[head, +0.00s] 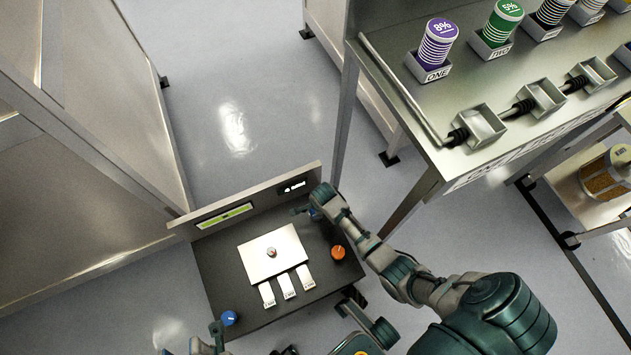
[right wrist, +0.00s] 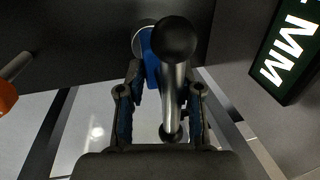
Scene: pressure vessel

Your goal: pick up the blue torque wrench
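The blue torque wrench shows in the right wrist view as a blue body (right wrist: 151,62) with a shiny steel bar (right wrist: 172,90) that has dark ball ends. In the head view only a bit of blue (head: 314,214) shows at my right gripper (head: 306,211), by the table's back panel. In the right wrist view the fingers of my right gripper (right wrist: 160,100) stand apart on either side of the bar, with gaps visible. My left gripper (head: 205,343) is partly in view at the bottom edge of the head view, and its fingers are unclear.
The dark table (head: 225,262) holds a white plate (head: 262,248), small labelled tags, an orange knob-like tool (head: 338,252) and a blue knob (head: 229,318). A raised back panel (head: 262,195) has a lit display. A metal bench (head: 450,120) with coloured canisters stands at right.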

